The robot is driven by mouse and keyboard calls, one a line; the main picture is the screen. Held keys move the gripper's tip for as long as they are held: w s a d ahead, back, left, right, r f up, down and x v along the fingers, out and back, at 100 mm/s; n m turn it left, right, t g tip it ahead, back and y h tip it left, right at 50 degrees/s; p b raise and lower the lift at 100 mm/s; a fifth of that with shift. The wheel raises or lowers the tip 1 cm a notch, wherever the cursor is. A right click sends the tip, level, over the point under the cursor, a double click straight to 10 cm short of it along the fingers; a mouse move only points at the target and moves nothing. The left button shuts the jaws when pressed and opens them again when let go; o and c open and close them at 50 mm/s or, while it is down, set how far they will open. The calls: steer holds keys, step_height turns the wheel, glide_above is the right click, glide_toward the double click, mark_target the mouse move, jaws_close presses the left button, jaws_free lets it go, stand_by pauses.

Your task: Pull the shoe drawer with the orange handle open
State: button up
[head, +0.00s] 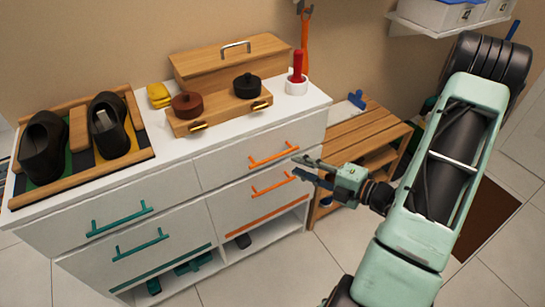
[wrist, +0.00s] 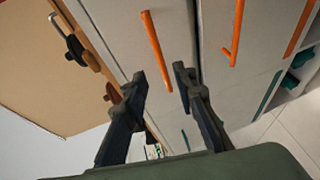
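The white cabinet (head: 330,105) has a right column with an upper orange handle (head: 273,154) and a lower orange handle (head: 272,185). Both drawers look closed. In the wrist view, the upper orange handle (wrist: 155,48) runs down towards the space between my fingertips, and the lower orange handle (wrist: 236,35) is to its right. My gripper (head: 297,166) is in front of the right end of these drawers. Its fingers (wrist: 160,78) are apart with nothing held between them. Contact with a handle cannot be made out.
Teal handles (head: 120,219) mark the left column. Shoes on a tray (head: 70,188), a wooden box (head: 228,62) and a red-handled item (head: 297,66) stand on top. A slatted wooden bench (head: 365,130) stands close to the right. Floor in front is clear.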

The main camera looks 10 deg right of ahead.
mark_target(277, 157)
steer(key=b+x, duration=0.1)
steer(key=x, duration=0.8)
steer(key=shift+w+a, duration=0.15)
steer(key=shift+a, duration=0.05)
jaws_close()
